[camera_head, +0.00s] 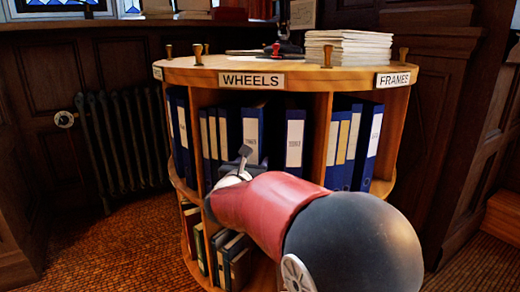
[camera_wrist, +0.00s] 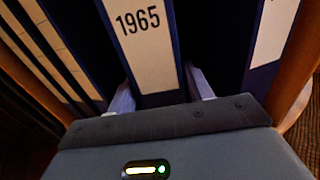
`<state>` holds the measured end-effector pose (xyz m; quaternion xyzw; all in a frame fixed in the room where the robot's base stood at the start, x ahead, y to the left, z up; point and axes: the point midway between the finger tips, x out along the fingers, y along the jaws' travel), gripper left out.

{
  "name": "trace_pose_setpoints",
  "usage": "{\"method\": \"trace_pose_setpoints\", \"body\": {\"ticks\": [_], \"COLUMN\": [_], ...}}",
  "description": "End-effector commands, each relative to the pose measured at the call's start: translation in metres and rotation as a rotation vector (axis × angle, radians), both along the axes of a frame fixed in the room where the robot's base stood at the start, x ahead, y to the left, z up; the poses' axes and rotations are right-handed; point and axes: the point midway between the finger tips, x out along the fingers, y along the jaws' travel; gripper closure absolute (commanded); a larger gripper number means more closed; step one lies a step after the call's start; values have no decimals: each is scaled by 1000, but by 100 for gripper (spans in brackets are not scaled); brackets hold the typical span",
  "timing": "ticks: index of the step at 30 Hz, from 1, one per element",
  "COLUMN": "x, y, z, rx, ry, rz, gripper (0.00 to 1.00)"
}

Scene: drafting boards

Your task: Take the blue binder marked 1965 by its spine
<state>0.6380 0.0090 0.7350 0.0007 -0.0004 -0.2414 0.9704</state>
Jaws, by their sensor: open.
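The blue binder marked 1965 (camera_wrist: 145,45) stands upright in the wrist view, its pale label facing me. In the head view, a blue binder with a pale label (camera_head: 252,128) stands under the WHEELS sign and appears to be this one; my gripper partly covers its lower part. My gripper (camera_wrist: 161,90) is open, with one pale finger on each side of the 1965 spine. The fingers straddle the binder low on its label; I cannot tell whether they touch it. In the head view my gripper (camera_head: 243,160) is small and mostly behind my arm.
Another blue binder (camera_wrist: 272,35) stands to the right across a dark gap, beside a wooden divider (camera_wrist: 303,45). Several binders (camera_wrist: 38,50) stand close on the left. The round wooden shelf (camera_head: 220,68) has a lower tier with more books (camera_head: 230,255).

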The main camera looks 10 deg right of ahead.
Motion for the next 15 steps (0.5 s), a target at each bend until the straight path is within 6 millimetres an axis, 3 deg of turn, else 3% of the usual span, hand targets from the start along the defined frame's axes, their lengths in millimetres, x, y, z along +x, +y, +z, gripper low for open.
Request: {"method": "trace_pose_setpoints", "body": {"ticks": [4,12,15], "x": [15,17,17], "y": [-8,-9,-9], "z": [0,0,0], "rx": [-2,-1,-1], "ry": [1,0,0], "rz": [1,2,2], "gripper": [49,49,62]}}
